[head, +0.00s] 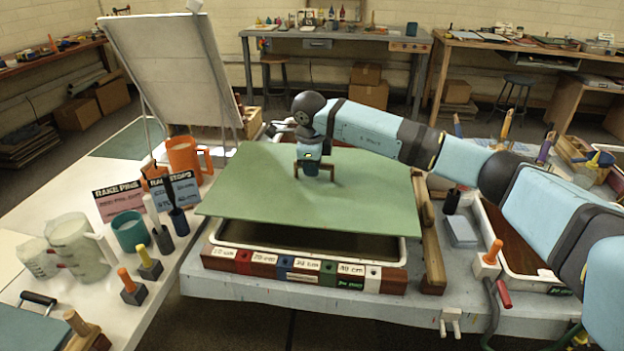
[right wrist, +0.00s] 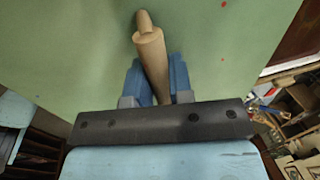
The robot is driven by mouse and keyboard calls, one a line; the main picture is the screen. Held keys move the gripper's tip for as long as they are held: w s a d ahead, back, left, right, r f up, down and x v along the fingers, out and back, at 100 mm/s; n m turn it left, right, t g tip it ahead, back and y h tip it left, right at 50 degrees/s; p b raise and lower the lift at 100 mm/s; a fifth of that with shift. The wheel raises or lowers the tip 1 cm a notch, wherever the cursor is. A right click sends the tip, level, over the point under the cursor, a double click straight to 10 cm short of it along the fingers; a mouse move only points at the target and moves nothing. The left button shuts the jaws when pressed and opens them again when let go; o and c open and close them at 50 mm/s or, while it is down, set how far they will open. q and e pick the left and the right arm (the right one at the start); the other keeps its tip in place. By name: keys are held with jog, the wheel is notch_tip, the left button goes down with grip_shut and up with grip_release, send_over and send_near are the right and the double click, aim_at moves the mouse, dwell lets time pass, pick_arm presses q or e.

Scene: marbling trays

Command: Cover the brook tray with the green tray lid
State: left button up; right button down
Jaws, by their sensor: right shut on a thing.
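The green tray lid (head: 260,190) is a flat green board with a wooden bar handle (right wrist: 150,55) on top. My right gripper (head: 315,172) is shut on this handle; in the right wrist view its blue fingers (right wrist: 155,82) pinch the wood. The lid is over a pale-rimmed tray (head: 300,257) with a wooden, centimetre-marked front, probably the brook tray. A dark gap shows between the lid's front edge and the tray's front rim. The lid overhangs the tray's left side. Its back contact is hidden. My left gripper is out of view.
A wooden bar (head: 430,235) lies right of the tray, and a second tray (head: 520,250) stands farther right. Mugs, jugs and upright tools crowd the white table at left, with an orange mug (head: 184,158) near the lid. A leaning white screen (head: 165,70) stands behind.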

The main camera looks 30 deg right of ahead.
aim_at(311, 179)
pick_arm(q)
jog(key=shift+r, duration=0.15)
pick_arm(e)
jog(key=shift+w+r, duration=0.1)
jog(key=shift+r, duration=0.05)
jog(key=shift+f, duration=0.45)
jog(key=shift+f+b, duration=0.45)
jog(key=shift+f, duration=0.4)
jog(key=shift+f+b, duration=0.45)
jog(key=shift+f, duration=0.4)
jog(key=shift+f+b, duration=0.4)
jog(key=shift+f, duration=0.5)
jog(key=shift+f+b, duration=0.4)
jog(key=shift+f, duration=0.45)
jog(key=shift+f+b, duration=0.35)
jog(key=shift+f, duration=0.65)
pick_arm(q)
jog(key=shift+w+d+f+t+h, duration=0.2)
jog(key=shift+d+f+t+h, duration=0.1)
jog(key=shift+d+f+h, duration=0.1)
